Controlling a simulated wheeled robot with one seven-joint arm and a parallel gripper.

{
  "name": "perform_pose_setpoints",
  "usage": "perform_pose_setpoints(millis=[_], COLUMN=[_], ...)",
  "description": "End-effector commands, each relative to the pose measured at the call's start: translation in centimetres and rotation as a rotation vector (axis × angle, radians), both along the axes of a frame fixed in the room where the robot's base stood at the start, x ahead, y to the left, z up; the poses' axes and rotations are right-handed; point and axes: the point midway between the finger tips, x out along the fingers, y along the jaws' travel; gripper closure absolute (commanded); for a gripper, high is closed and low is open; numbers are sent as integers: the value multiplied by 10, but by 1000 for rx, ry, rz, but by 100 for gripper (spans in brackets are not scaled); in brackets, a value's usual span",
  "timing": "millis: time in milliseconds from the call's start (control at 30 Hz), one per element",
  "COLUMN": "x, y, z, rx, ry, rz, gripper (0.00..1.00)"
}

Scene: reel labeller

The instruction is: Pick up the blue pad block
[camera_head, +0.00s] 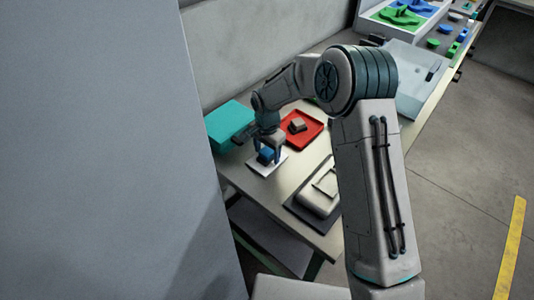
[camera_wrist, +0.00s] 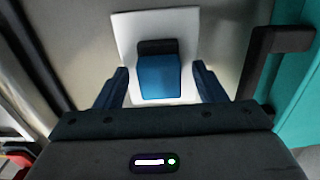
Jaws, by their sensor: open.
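The blue pad block (camera_head: 266,155) sits on a white square plate (camera_head: 257,168) near the left end of the workbench. In the wrist view the blue pad block (camera_wrist: 158,78) has a dark band along its far side and lies on the white plate (camera_wrist: 190,25). My gripper (camera_head: 270,150) is over the block. In the wrist view my gripper (camera_wrist: 160,82) is open, with one finger on each side of the block and a visible gap to each. How high the fingertips are relative to the block is hard to tell.
A teal box (camera_head: 229,122) stands close by on the left. A red tray (camera_head: 303,128) with a small brownish block (camera_head: 297,124) lies behind. A grey device (camera_head: 316,197) sits at the front right. Green and blue parts (camera_head: 405,14) are at the far end.

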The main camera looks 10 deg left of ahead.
Motion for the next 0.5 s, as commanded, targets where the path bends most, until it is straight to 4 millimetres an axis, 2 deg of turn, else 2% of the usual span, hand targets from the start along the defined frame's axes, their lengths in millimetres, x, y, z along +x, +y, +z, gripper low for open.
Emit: perform_pose_setpoints(millis=[133, 167, 300, 333, 500], x=[0, 0, 0, 0, 0], y=[0, 0, 0, 0, 0], z=[0, 0, 0, 0, 0], rx=[0, 0, 0, 0, 0], ry=[0, 0, 0, 0, 0], rz=[0, 0, 0, 1, 1], gripper=[36, 42, 81, 86, 86])
